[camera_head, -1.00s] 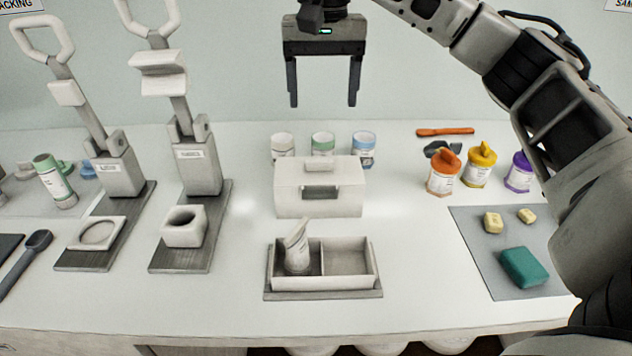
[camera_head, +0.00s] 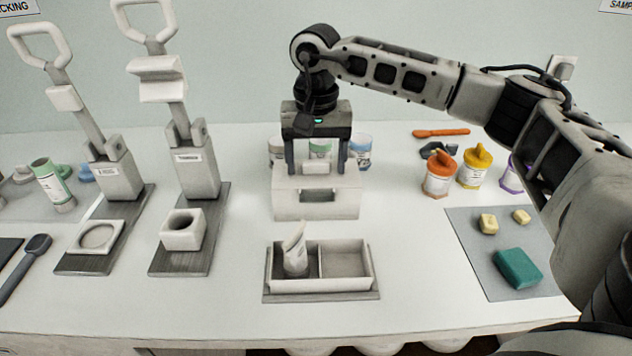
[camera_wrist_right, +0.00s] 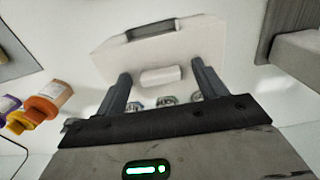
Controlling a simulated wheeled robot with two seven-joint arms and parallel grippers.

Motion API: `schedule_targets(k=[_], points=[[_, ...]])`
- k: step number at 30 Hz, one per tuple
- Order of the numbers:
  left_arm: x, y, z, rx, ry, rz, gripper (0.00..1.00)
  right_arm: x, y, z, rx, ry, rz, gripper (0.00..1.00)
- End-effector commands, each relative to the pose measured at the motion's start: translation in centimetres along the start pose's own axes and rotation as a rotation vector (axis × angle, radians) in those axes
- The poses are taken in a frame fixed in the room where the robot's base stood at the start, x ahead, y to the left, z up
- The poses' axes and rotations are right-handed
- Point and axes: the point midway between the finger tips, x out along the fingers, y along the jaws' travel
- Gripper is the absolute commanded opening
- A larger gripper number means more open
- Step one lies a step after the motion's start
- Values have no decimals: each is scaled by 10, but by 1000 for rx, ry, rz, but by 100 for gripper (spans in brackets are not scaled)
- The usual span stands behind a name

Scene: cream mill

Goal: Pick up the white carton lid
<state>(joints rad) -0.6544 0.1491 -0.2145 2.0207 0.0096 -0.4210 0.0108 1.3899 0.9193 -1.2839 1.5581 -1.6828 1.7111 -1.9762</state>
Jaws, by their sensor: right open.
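The white carton (camera_head: 300,205) stands at the middle of the bench, with a dark slot in its front. Its white lid (camera_head: 340,183) forms the top, with a small raised block handle (camera_head: 316,168). My right gripper (camera_head: 315,172) is open at the lid, one finger on each side of the handle. In the right wrist view the handle (camera_wrist_right: 160,77) lies between the two spread fingers and does not touch either. The lid (camera_wrist_right: 205,60) sits on the carton there. My left gripper is not in view.
Three jars (camera_head: 364,152) stand just behind the carton. A divided tray (camera_head: 346,284) with a tube in it is in front. Two lever presses (camera_head: 197,165) stand left. Orange, yellow and purple-lidded jars (camera_head: 438,175) and a grey mat (camera_head: 470,230) are right.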

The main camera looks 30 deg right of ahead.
Motion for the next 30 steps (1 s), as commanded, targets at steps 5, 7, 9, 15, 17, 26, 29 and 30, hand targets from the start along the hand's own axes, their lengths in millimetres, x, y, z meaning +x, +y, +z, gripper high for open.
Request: schedule_targets(k=[5, 7, 9, 15, 17, 26, 29, 30], points=[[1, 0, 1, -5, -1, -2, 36, 0, 0, 0, 0, 0, 0, 65], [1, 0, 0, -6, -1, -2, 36, 0, 0, 0, 0, 0, 0, 46], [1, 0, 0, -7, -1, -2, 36, 0, 0, 0, 0, 0, 0, 26], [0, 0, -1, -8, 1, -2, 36, 0, 0, 0, 1, 0, 0, 11], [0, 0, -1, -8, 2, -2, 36, 0, 0, 0, 1, 1, 0, 11], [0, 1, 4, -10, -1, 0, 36, -37, -1, -1, 1, 5, -4, 11], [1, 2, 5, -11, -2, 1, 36, -58, -1, -1, 0, 5, -4, 11], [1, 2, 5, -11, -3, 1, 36, -66, -1, -1, 0, 4, -3, 11]])
